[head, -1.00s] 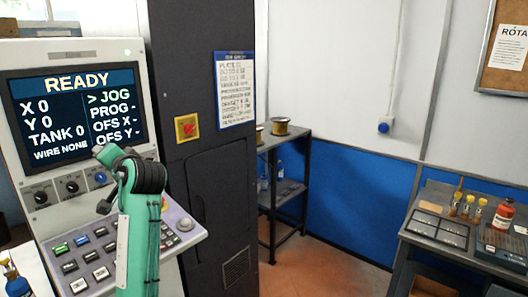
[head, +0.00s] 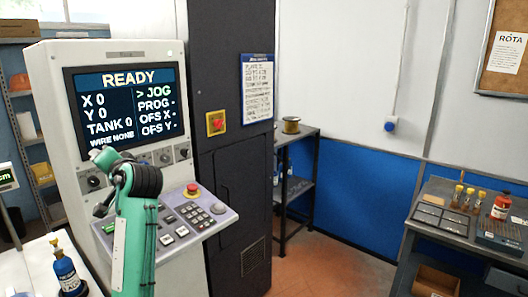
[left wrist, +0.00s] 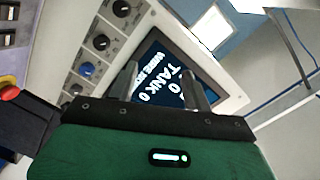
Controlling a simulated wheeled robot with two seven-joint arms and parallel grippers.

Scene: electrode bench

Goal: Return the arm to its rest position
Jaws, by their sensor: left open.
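My left arm (head: 136,220), green with a dark joint, rises from the bottom left in the head view, in front of the control console (head: 125,52). My left gripper shows in the left wrist view (left wrist: 160,72): two dark fingers stand apart with nothing between them. They point toward the console's screen (left wrist: 166,82), which appears tilted there. In the head view I cannot make out the fingers clearly. My right gripper is in neither view.
The console's key panel (head: 205,212) with a red stop button (head: 192,189) juts out beside the arm. A blue bottle (head: 66,272) stands at lower left. A dark cabinet (head: 232,130) is behind. A workbench (head: 408,238) stands at right, with open floor (head: 325,265) between.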

